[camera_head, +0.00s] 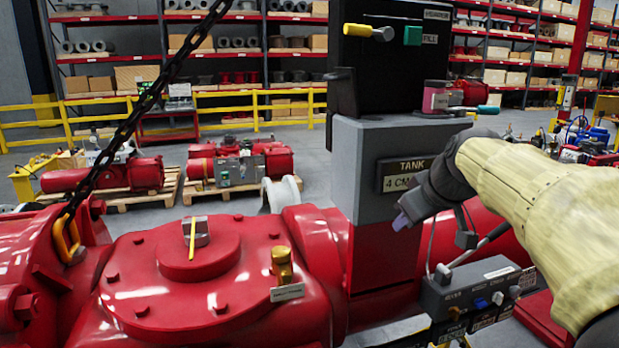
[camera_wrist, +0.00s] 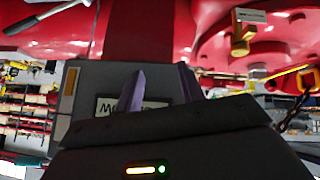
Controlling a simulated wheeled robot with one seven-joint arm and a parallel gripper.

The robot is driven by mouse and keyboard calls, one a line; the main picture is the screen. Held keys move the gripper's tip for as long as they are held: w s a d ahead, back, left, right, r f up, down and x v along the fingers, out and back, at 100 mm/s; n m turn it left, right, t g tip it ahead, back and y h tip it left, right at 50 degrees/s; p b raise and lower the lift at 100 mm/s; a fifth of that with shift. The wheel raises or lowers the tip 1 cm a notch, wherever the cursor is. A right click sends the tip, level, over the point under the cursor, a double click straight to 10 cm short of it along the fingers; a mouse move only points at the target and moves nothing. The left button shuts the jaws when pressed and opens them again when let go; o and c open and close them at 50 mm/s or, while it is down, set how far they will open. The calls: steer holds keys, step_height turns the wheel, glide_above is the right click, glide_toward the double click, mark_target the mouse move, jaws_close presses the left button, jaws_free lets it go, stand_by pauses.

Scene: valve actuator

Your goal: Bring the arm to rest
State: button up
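My gripper (camera_head: 403,218) is at the right of the head view, in front of the grey column (camera_head: 372,240) with the "TANK" label. My arm, in a pale yellow sleeve, reaches in from the right edge. In the wrist view my gripper's (camera_wrist: 162,80) two purple fingers stand apart with nothing between them. The label plate (camera_wrist: 125,104) shows behind the fingers there. Whether the fingertips touch the column cannot be told.
A red actuator housing (camera_head: 190,290) fills the lower left, with a brass fitting (camera_head: 282,265) on it. A chain (camera_head: 125,125) hangs at the left. A grey valve block (camera_head: 475,290) with a lever sits below my arm. A black box (camera_head: 395,60) tops the column.

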steer(key=s+a+f+m+g, duration=0.1)
steer(key=s+f+m, duration=0.1)
steer(key=s+f, duration=0.4)
steer(key=s+a+f+m+g+h, duration=0.1)
steer(key=s+f, duration=0.5)
steer(key=f, duration=0.8)
steer(key=s+a+f+m+g, duration=0.1)
steer(key=s+f+m+g, duration=0.2)
steer(key=s+f, duration=0.3)
step_height(320, 180, down, 4)
steer(key=shift+a+f, duration=0.1)
steer(key=shift+a, duration=0.3)
